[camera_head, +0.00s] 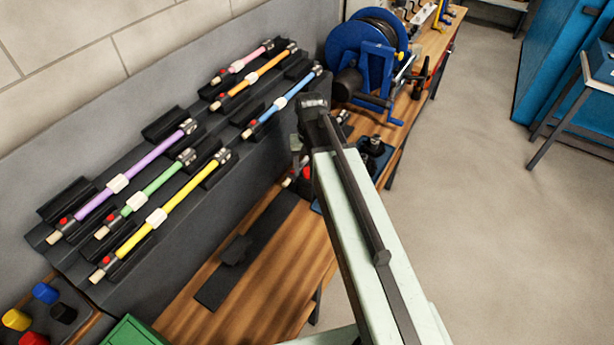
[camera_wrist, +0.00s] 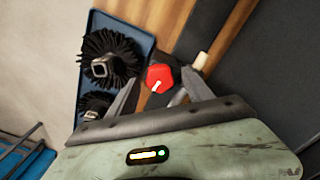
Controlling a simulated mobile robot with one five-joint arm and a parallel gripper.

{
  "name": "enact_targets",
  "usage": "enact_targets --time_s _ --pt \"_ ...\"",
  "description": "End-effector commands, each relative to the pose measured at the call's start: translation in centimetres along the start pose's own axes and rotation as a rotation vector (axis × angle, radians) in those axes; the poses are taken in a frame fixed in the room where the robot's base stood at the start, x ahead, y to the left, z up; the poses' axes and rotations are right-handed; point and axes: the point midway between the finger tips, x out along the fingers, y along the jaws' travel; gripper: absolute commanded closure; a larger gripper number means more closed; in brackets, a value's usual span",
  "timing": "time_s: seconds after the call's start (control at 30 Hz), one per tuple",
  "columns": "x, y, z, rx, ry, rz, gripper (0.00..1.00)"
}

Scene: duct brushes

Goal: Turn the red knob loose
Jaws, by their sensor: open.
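The red knob (camera_wrist: 160,77), with a white mark on its face, sits between my gripper's two fingers in the wrist view. My gripper (camera_wrist: 158,92) is open, one finger on each side of the knob; I cannot tell if either finger touches it. A pale rod tip (camera_wrist: 200,60) shows beside the right finger. In the head view a small red spot, likely the knob (camera_head: 306,173), shows beside my arm. My gripper (camera_head: 299,155) is there too, above the bench and partly hidden by my arm.
A blue tray (camera_wrist: 138,22) with black brushes (camera_wrist: 105,58) lies left of the knob. Several coloured rods, including a yellow one (camera_head: 180,205), rest in a dark sloped rack (camera_head: 215,245). A blue hose reel (camera_head: 365,50) stands farther along the wooden bench.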

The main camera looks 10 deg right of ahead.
Motion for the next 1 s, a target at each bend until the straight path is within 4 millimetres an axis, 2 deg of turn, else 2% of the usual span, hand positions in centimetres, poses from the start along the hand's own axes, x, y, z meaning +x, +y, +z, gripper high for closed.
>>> enact_targets --time_s 0.03,0.27,0.4,0.47,0.5,0.77,1.0 --pt "0.57 -0.01 0.0 0.0 0.0 0.0 0.41" --pt "0.28 -0.02 0.0 0.0 0.0 0.0 0.41" --pt "0.28 -0.04 0.01 0.0 0.0 0.0 0.8" --pt "0.28 -0.04 0.0 -0.001 0.0 0.0 0.96" --pt "0.28 -0.05 0.0 -0.001 0.0 0.0 1.0" --pt "0.29 -0.07 0.01 -0.136 0.0 0.0 1.0" --pt "0.29 -0.09 0.02 -0.147 0.0 0.0 1.0"
